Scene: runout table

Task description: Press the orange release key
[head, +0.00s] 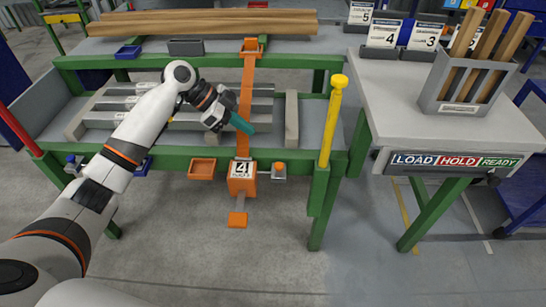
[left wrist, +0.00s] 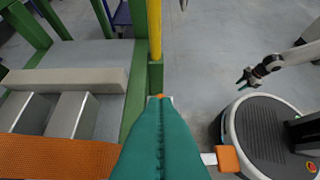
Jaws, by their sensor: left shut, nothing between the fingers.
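My left gripper (head: 248,127) is shut and empty, its teal fingers together, above the table's front part just right of the orange upright strap. A small grey box with an orange key on top (head: 279,168) sits at the table's front edge, below and right of the fingertips in the head view. The gripper looks apart from it. In the left wrist view the teal fingers (left wrist: 160,110) fill the lower middle; a sliver of orange (left wrist: 160,97) shows just past their tips, mostly hidden. My right gripper (left wrist: 246,79) shows small in that view; its opening is unclear.
An orange box marked 4 (head: 242,178) hangs at the front edge, with an orange plate (head: 237,219) below. An orange tray (head: 202,168) is to its left. A yellow post (head: 332,120) stands to the right. Grey bars (head: 291,118) lie on the table.

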